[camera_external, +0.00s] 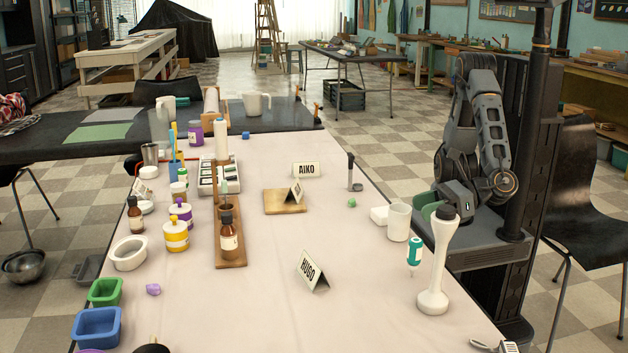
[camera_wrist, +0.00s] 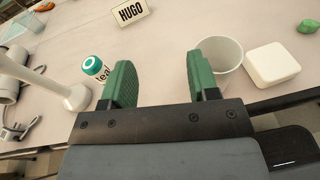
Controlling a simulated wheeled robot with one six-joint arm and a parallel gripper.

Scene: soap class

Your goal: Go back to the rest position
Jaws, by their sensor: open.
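My arm is folded beside the column at the table's right edge in the external view. My gripper (camera_wrist: 158,84) shows in the wrist view with its two green fingers spread apart and nothing between them. In the external view the gripper (camera_external: 432,207) is low, close to the white cup and partly hidden. The white cup (camera_external: 398,222) stands on the table; in the wrist view the cup (camera_wrist: 222,58) is just beyond the right finger.
A tall white stick blender (camera_external: 437,265) stands near the table's right edge. A white block (camera_wrist: 272,65) lies beside the cup. Name cards for HUGO (camera_external: 312,272) and AIKO (camera_external: 306,170) stand on the table (camera_external: 350,315). Bottles and bowls crowd the left side; the middle front is clear.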

